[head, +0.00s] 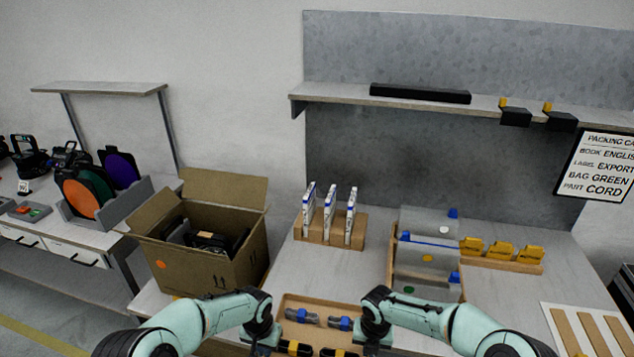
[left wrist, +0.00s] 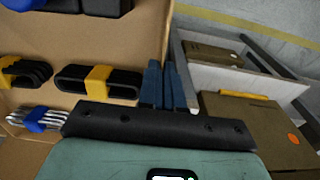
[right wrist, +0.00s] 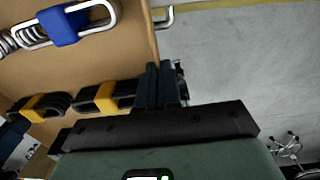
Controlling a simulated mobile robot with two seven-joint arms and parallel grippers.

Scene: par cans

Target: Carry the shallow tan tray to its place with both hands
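The shallow tan tray (head: 318,302) is at the bottom middle of the head view, between my two grippers. It holds cord bundles with blue bands (head: 340,323) and black bundles with yellow bands (head: 296,348). My left gripper (head: 262,337) is at the tray's left side; in the left wrist view its fingers (left wrist: 163,85) are close together at the tray wall (left wrist: 150,45). My right gripper (head: 375,335) is at the right side; in the right wrist view its fingers (right wrist: 160,85) are likewise together on the wall (right wrist: 125,58). The tray's near edge is out of the head view.
An open cardboard box (head: 215,255) stands left of the tray. Behind are a wooden rack with upright white-and-blue items (head: 330,230), a grey sorter (head: 428,258) and yellow items (head: 502,250). A board with tan strips (head: 585,330) lies at right. Bench surface between is clear.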

